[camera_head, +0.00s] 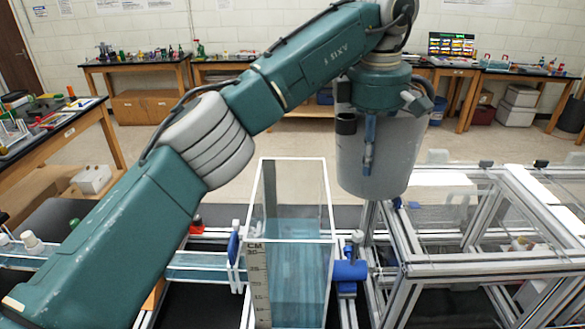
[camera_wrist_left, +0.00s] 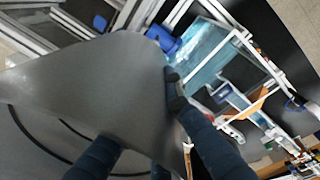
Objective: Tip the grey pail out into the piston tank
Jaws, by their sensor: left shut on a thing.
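The grey pail (camera_head: 400,155) hangs in the air in the head view, roughly upright, right of and above the piston tank. My left gripper (camera_head: 368,150) is shut on it, with one dark blue finger showing against its outer side. In the left wrist view the pail (camera_wrist_left: 90,85) fills much of the left side, with the gripper fingers (camera_wrist_left: 165,120) at it; one fingertip is hidden. What the pail holds cannot be seen. The piston tank (camera_head: 290,275) is a clear, tall box with bluish liquid and a CM scale; it also shows in the left wrist view (camera_wrist_left: 205,55). My right gripper is not in view.
An aluminium extrusion frame (camera_head: 405,270) stands right of the tank, below the pail. A blue fitting (camera_head: 350,270) sits at the tank's right side. A shallow clear channel (camera_head: 200,266) joins from the left. Benches with small items (camera_head: 135,65) line the back wall.

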